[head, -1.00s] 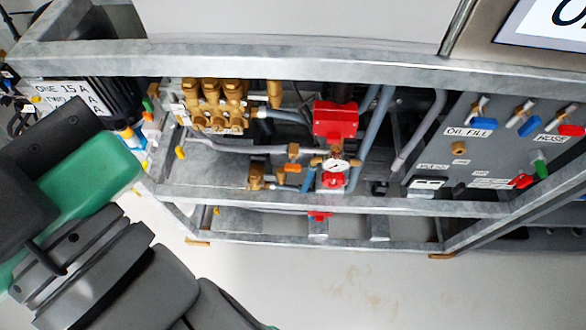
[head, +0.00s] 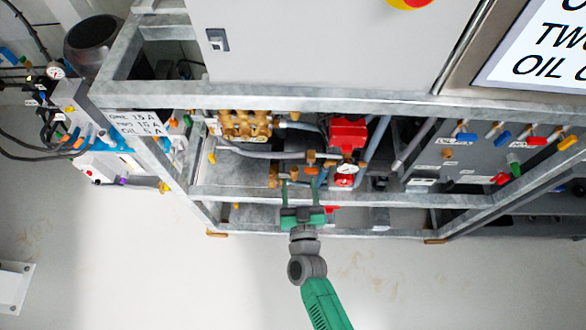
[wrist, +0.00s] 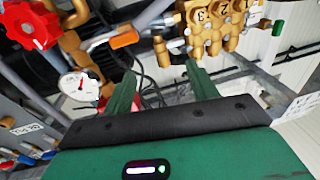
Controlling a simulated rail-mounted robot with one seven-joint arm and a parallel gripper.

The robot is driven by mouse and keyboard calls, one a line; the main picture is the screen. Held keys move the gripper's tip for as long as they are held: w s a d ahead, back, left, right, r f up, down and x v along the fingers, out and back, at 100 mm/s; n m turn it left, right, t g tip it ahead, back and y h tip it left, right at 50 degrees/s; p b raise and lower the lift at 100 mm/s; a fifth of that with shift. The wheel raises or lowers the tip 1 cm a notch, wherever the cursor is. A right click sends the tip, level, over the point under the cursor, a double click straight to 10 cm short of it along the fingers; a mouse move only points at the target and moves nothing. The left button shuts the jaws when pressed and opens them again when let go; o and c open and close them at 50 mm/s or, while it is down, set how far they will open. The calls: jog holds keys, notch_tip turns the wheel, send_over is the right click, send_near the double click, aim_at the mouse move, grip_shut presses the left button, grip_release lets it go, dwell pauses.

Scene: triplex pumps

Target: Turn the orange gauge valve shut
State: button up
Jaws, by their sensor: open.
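The orange gauge valve handle (head: 311,170) sits on brass pipework inside the pump frame, just left of the white round gauge (head: 345,168). In the wrist view the orange handle (wrist: 125,39) is a short bar at upper left, beyond my left finger, and the gauge (wrist: 79,86) is below and left of it. My gripper (head: 300,183) is open, its fingers pointing into the frame just below the valve. In the wrist view my gripper (wrist: 161,84) has nothing between its fingers, and they look apart from the handle. How deep they reach is hard to tell.
Metal rails (head: 400,200) run close around the gripper. A red block (head: 348,133) is above the gauge, and a red knob (wrist: 30,25) is near the valve. A brass pump head (head: 245,124) is at upper left. The floor in front is clear.

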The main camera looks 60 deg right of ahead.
aim_at(311, 173)
jog(key=s+f+m+g, duration=0.1)
jog(key=s+f+g, duration=0.1)
jog(key=s+f, duration=0.2)
jog(key=shift+h, duration=0.3)
jog(key=b+x, duration=0.2)
jog(key=x, duration=0.5)
jog(key=shift+w+d+r, duration=0.1)
jog(key=shift+w+d, duration=0.1)
jog(key=shift+w, duration=0.05)
jog(key=shift+c, duration=0.2)
jog(key=c, duration=0.9)
